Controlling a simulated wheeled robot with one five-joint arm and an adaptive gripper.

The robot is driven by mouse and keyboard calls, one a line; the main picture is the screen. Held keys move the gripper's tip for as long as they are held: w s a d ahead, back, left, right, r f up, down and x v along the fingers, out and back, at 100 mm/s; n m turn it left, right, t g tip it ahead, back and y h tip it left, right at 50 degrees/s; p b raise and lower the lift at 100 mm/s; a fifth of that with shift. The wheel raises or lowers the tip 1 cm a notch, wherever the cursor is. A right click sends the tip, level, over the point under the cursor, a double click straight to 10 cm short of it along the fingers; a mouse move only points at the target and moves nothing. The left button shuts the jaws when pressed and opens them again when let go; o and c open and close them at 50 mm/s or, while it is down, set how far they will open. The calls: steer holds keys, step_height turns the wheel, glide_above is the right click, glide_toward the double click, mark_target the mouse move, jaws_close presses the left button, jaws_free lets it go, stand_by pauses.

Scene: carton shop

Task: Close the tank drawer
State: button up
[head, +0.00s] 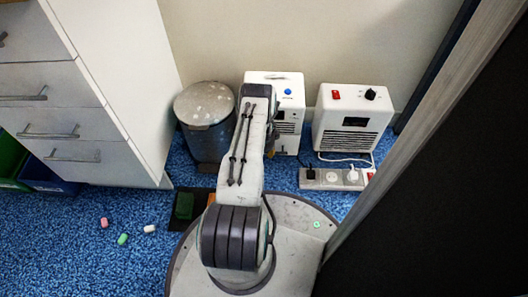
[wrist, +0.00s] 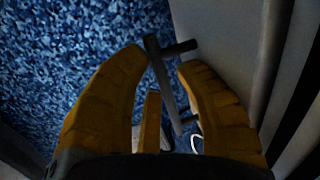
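A white appliance (head: 287,96) with a blue button stands against the wall in the head view. My arm covers its left and lower front, so I cannot see a tank drawer there or how far it stands out. In the wrist view my gripper (wrist: 163,57) has its orange fingers apart. A dark bar-shaped handle (wrist: 165,85) with a short crosspiece runs between them, close to the left fingertip. I cannot tell whether they touch. The handle is beside a pale grey panel (wrist: 225,40). In the head view my gripper is hidden behind my arm.
A second white appliance (head: 350,117) and a power strip (head: 335,179) stand to the right. A metal bin (head: 205,115) is left of my arm, with a white drawer cabinet (head: 75,110) further left. Small coloured pieces (head: 123,239) lie on blue carpet. A dark panel (head: 450,190) fills the right.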

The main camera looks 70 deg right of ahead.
steer(key=shift+r, duration=0.1)
step_height(320, 180, up, 12)
steer(key=a, duration=0.2)
steer(key=shift+s+f, duration=0.2)
steer(key=shift+s, duration=0.1)
steer(key=shift+a, duration=0.1)
stand_by(0.9)
